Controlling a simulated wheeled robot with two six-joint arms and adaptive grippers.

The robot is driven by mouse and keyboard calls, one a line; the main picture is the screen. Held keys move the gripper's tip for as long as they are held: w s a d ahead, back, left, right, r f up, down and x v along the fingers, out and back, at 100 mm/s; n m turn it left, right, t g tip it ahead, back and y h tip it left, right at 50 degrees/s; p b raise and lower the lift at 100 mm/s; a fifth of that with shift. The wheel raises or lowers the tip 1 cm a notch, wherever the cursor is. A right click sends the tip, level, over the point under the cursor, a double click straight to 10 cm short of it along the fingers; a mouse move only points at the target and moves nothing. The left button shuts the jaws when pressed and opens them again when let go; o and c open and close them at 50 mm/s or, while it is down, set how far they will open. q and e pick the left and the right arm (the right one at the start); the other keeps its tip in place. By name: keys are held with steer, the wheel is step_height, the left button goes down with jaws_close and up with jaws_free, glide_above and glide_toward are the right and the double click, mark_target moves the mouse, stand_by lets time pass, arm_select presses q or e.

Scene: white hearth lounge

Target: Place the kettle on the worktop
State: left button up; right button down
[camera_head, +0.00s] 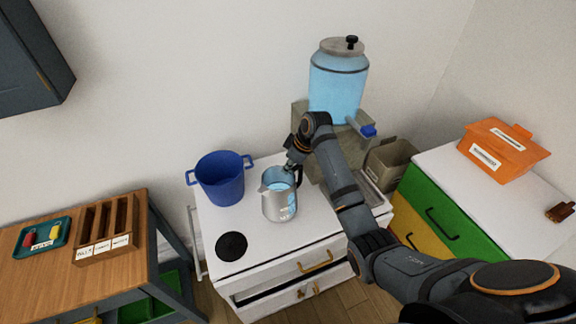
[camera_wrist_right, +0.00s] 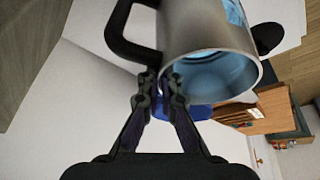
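The kettle (camera_head: 279,205) is a silver metal jug with a black handle and blue water showing in its open top. It looks upright over the white worktop (camera_head: 255,255); I cannot tell whether its base touches. My right gripper (camera_head: 292,166) is at the kettle's handle, behind its rim. In the right wrist view the kettle (camera_wrist_right: 205,35) fills the upper middle, and the right gripper's fingers (camera_wrist_right: 161,84) are closed together at the handle's end by the rim. My left gripper is not in view.
A blue pot (camera_head: 221,180) stands left of the kettle, with a black round plate (camera_head: 231,246) in front. A blue water dispenser (camera_head: 338,85) stands on a stand behind. An orange box (camera_head: 502,150) is on the right cabinet. A wooden rack (camera_head: 106,228) is on the left table.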

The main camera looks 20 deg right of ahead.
steer(key=shift+f+p, duration=0.5)
steer(key=shift+f, duration=0.45)
steer(key=shift+w+f, duration=0.1)
steer(key=shift+f, duration=0.3)
steer(key=c, duration=1.9)
jaws_free()
steer(key=shift+f, duration=0.2)
steer(key=o, duration=0.4)
steer(key=shift+s, duration=0.2)
steer(key=b+v, duration=0.1)
steer(key=v, duration=1.1)
steer(key=shift+r+b, duration=0.15)
steer(key=shift+b, duration=0.2)
